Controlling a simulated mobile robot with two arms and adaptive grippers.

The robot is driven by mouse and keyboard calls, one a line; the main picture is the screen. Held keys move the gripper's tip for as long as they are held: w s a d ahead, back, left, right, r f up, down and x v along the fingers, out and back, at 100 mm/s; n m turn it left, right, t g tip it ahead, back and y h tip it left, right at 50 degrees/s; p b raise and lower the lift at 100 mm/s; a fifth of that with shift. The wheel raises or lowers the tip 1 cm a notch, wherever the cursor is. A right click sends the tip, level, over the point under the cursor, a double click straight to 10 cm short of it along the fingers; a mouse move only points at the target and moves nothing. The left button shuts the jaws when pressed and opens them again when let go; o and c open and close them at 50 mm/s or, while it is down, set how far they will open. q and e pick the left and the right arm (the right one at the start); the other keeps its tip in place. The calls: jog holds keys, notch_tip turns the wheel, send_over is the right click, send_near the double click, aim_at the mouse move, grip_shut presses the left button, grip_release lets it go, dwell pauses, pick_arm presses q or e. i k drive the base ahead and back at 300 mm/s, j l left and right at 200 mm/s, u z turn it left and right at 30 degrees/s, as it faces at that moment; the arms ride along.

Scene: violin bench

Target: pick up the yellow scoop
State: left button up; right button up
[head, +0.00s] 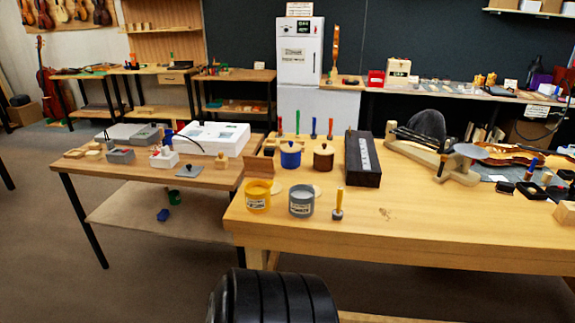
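I cannot make out a yellow scoop for certain. A small tool with a yellow upright handle (339,198) stands near the front left of the wooden workbench (420,235), its lower end greyish. To its left, a yellow labelled pot (257,197) stands near the bench's left corner. I cannot tell whether either is the scoop, or whether anything lies inside the pot. Neither of my grippers is in view.
A grey pot (301,201) stands between the yellow pot and the yellow-handled tool. Behind are a blue pot (290,155), a brown pot (323,158) and a long black box (363,160). The bench front right of the tool is clear.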

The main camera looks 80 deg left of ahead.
aim_at(337, 214)
jog(key=u, duration=2.2)
jog(key=k+j+u, duration=0.2)
jog(key=k+j, duration=0.2)
jog(key=j, duration=0.25)
